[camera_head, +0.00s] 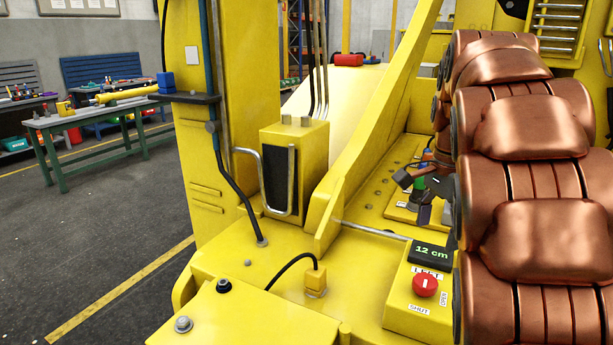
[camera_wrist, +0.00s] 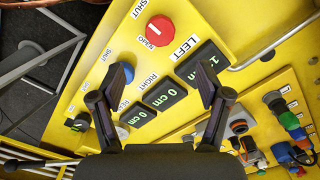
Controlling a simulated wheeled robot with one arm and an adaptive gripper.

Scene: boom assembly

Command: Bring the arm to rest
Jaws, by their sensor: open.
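My gripper (camera_wrist: 155,88) is open and empty in the wrist view, its two dark fingers spread above a yellow control panel (camera_wrist: 185,22). In the head view my gripper (camera_head: 412,197) shows small beyond the control box, partly hidden behind my copper-coloured arm (camera_head: 535,180). The arm fills the right side of that view in stacked, folded links. I cannot tell whether the fingers touch the panel.
A yellow control box (camera_head: 410,310) bears a red knob (camera_head: 425,285) and a display reading 12 cm (camera_head: 432,251). Coloured connectors (camera_wrist: 290,121) stand right of my gripper. A slanted yellow beam (camera_head: 375,120) rises nearby. Open floor and a green workbench (camera_head: 95,125) lie left.

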